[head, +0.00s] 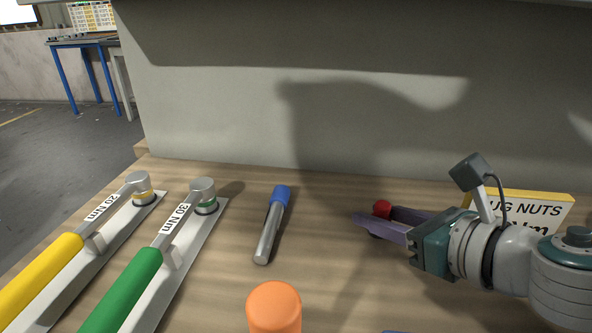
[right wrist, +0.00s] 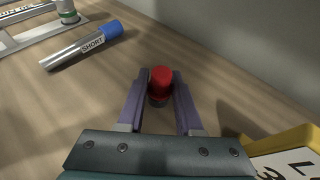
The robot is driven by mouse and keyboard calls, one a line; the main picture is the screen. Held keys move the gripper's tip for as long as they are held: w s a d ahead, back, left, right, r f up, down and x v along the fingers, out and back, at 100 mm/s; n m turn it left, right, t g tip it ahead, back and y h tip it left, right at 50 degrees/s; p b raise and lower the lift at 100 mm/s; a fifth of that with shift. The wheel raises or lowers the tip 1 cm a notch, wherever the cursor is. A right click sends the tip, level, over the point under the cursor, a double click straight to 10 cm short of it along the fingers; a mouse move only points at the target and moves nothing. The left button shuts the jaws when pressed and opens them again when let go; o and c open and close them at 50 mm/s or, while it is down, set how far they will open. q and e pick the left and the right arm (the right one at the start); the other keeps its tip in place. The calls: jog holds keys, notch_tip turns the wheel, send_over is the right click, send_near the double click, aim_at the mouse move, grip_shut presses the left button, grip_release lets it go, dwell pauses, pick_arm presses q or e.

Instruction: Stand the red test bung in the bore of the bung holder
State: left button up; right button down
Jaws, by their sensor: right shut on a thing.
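The red test bung (head: 382,208) is between the purple fingers of my right gripper (head: 379,222), near the back of the wooden bench. In the right wrist view the bung (right wrist: 161,80) shows its red top and a dark lower part between the two fingertips. The right gripper is shut on it. Whether the bung touches the bench is hard to tell. I cannot make out a bung holder or its bore in either view. My left gripper is not in view.
A blue-capped metal rod marked SHORT (head: 271,228) lies on the bench. Left are a green-handled wrench (head: 130,286) and a yellow-handled wrench (head: 45,268). An orange rounded thing (head: 273,305) is at the front. A yellow-edged LUG NUTS sign (head: 545,210) stands behind my right arm.

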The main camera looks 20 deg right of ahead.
dwell(0.4)
jog(key=c, duration=0.5)
grip_release()
jog(key=shift+s, duration=0.1)
jog(key=p+v, duration=0.1)
jog(key=v, duration=0.7)
jog(key=shift+s+f, duration=0.1)
jog(key=shift+v, duration=0.95)
jog(key=shift+d, duration=0.1)
